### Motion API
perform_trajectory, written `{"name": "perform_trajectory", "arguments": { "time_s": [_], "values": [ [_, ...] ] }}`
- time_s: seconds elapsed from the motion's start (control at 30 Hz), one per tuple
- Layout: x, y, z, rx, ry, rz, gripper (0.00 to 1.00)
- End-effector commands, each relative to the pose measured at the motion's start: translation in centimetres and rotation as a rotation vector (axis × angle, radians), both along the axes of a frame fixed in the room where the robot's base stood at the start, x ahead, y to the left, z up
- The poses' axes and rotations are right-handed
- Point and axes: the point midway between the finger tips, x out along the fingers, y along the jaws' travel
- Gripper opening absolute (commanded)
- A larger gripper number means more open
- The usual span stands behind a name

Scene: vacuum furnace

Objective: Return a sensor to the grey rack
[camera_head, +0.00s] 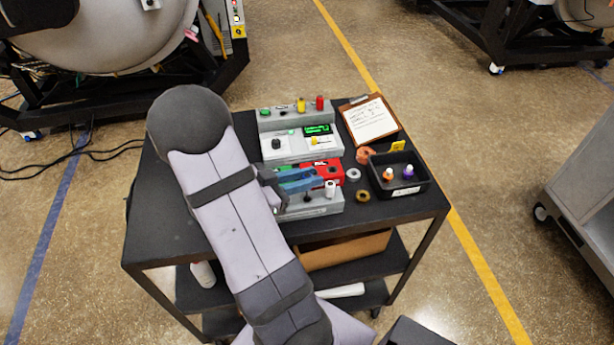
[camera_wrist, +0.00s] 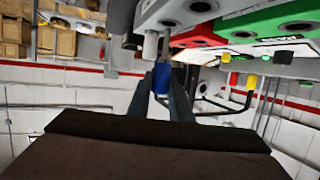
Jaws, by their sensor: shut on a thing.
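In the head view my gripper (camera_head: 314,181) is over the front part of the cart top, above the front grey rack (camera_head: 326,207). In the wrist view its fingers (camera_wrist: 162,84) are shut on a blue sensor (camera_wrist: 162,78). The sensor appears just clear of the grey rack (camera_wrist: 182,10), which has open holes. A white sensor (camera_head: 330,188) stands upright in this rack; it also shows in the wrist view (camera_wrist: 150,45) beside the blue sensor. My arm and fingers hide the rack's left part in the head view.
Behind the rack are a red block (camera_head: 336,175) and a tester with a green display (camera_head: 318,129). A grey block (camera_head: 285,119) at the back holds coloured pieces. On the right are a black tray (camera_head: 413,188), tape rings (camera_head: 363,196) and a clipboard (camera_head: 370,120).

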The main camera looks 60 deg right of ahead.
Motion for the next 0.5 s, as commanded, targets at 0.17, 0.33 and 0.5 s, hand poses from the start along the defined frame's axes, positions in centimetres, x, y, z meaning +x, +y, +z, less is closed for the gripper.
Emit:
{"name": "perform_trajectory", "arguments": {
  "time_s": [0.17,0.33,0.5],
  "values": [
    [0.0,0.0,-0.5,0.000,0.001,0.000,0.00],
    [0.0,0.0,-1.0,0.000,0.001,0.000,0.00],
    [0.0,0.0,-1.4,0.000,0.001,0.000,0.00]
  ]
}}
